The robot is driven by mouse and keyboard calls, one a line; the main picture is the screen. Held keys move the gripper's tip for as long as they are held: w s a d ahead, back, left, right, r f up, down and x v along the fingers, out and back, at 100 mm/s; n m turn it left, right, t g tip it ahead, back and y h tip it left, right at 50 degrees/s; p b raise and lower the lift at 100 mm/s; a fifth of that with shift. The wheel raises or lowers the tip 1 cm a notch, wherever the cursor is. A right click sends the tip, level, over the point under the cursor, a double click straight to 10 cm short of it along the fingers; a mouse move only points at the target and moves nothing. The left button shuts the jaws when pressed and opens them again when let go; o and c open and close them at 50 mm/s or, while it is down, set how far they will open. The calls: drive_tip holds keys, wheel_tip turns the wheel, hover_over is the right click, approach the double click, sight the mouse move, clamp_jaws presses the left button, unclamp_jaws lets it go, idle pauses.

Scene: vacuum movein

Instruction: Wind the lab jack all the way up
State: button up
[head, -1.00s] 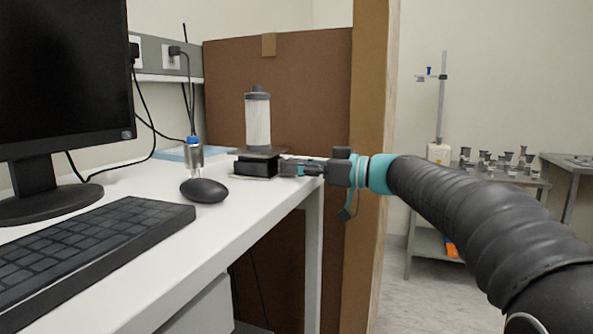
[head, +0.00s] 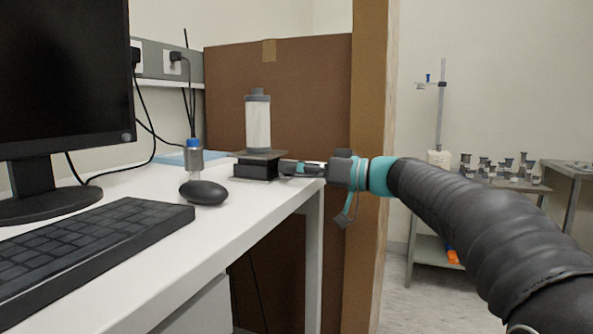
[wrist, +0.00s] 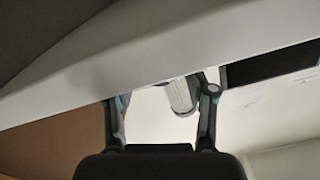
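The lab jack (head: 256,168) is a low black block with a flat grey top plate, near the right end of the white desk. A pale cylinder with grey caps (head: 258,124) stands upright on it; the cylinder also shows between my fingers in the wrist view (wrist: 181,95). My gripper (head: 290,168) is at the right side of the jack, level with its body.
A black mouse (head: 204,192), a keyboard (head: 95,240) and a blue-capped bottle (head: 194,158) are left of the jack. A brown panel (head: 285,100) stands behind. The wooden post (head: 369,90) is close behind my wrist.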

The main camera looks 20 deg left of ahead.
drive_tip(key=d, duration=1.2)
drive_tip(key=shift+s, duration=0.45)
